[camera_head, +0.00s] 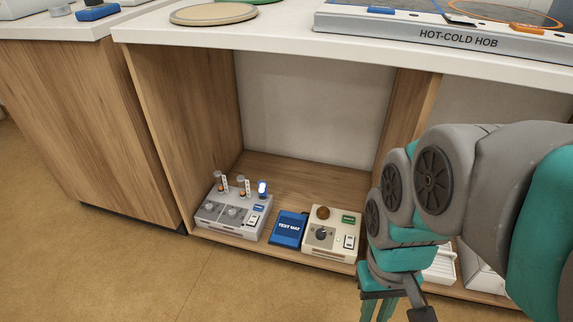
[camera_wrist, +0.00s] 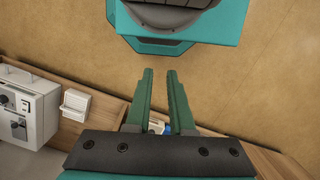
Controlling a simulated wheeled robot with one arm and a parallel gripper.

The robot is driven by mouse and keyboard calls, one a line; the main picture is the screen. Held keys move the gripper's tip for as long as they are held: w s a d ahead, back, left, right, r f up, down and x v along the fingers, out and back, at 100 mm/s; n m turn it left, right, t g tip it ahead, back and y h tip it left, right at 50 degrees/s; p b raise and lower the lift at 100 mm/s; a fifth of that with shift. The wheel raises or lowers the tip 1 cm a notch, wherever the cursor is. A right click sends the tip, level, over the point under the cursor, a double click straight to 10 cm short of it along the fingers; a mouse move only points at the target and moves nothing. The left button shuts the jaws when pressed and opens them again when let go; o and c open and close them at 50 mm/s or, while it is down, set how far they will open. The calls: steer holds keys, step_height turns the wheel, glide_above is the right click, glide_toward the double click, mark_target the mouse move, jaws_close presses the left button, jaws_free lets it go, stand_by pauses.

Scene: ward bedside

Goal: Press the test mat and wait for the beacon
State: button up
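The test mat (camera_head: 289,229) is a small blue pad marked "TEST MAT" lying on the floor of the low wooden cabinet bay. A beige box (camera_head: 319,240) with a brown dome (camera_head: 323,213), a dark knob and a green label stands just right of it. I cannot tell whether the dome is the beacon; it looks unlit. My gripper (camera_wrist: 160,72) is open and empty, its two green fingers apart with a narrow gap. In the head view it hangs at the lower edge, right of the mat and apart from it. A bit of blue and white shows between the finger bases.
A grey box (camera_head: 231,217) with small posts and a bright blue-white light (camera_head: 262,187) stands left of the mat. The counter (camera_head: 280,40) overhangs the bay and carries the hot-cold hob (camera_head: 440,35). A wooden divider (camera_head: 405,115) bounds the right. Bare floor lies in front.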

jaws_close()
stand_by(1.0)
